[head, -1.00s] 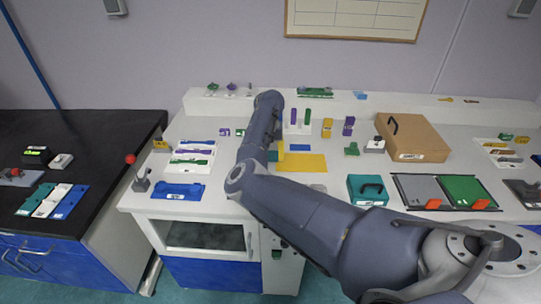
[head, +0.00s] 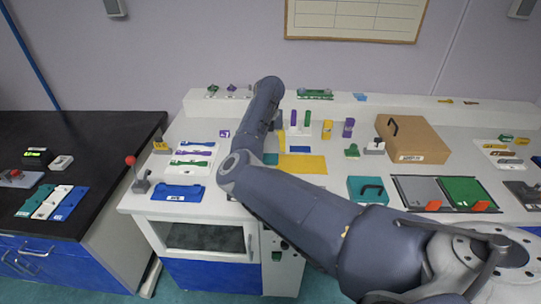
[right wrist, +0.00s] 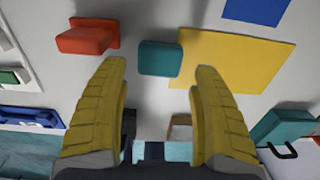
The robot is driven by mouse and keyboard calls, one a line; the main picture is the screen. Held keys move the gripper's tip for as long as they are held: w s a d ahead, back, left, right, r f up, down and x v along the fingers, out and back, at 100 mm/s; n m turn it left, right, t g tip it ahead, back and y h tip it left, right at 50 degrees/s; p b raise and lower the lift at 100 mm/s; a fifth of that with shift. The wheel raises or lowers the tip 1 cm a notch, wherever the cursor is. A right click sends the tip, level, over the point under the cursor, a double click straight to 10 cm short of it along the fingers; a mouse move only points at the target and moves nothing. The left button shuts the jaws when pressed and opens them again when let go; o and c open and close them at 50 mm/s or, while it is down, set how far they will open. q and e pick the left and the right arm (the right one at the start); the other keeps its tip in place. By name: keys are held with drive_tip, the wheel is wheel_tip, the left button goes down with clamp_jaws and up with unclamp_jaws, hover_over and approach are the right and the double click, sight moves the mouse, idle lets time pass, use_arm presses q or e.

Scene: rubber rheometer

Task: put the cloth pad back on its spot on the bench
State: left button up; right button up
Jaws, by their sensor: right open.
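A small teal block-like pad (right wrist: 160,58), which may be the cloth pad, is on the white bench at the left edge of the yellow mat (right wrist: 231,70). I cannot tell whether it overlaps the mat. In the head view the teal pad (head: 271,158) shows partly beside my arm, with the yellow mat (head: 303,164) to its right. My right gripper (right wrist: 164,75) is open and empty; in the right wrist view the pad shows beyond and between its yellow fingertips. In the head view my arm hides most of this gripper. My left gripper is not in view.
A red-orange block (right wrist: 86,38) stands left of the pad. A blue patch (right wrist: 256,10) lies beyond the mat. A teal case (head: 368,189) and a cardboard box (head: 411,139) stand to the right. A blue tray (head: 177,193) lies at the front left.

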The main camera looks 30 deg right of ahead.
sight(270, 156)
wheel_tip(270, 156, up, 7)
idle(0.4)
idle(0.4)
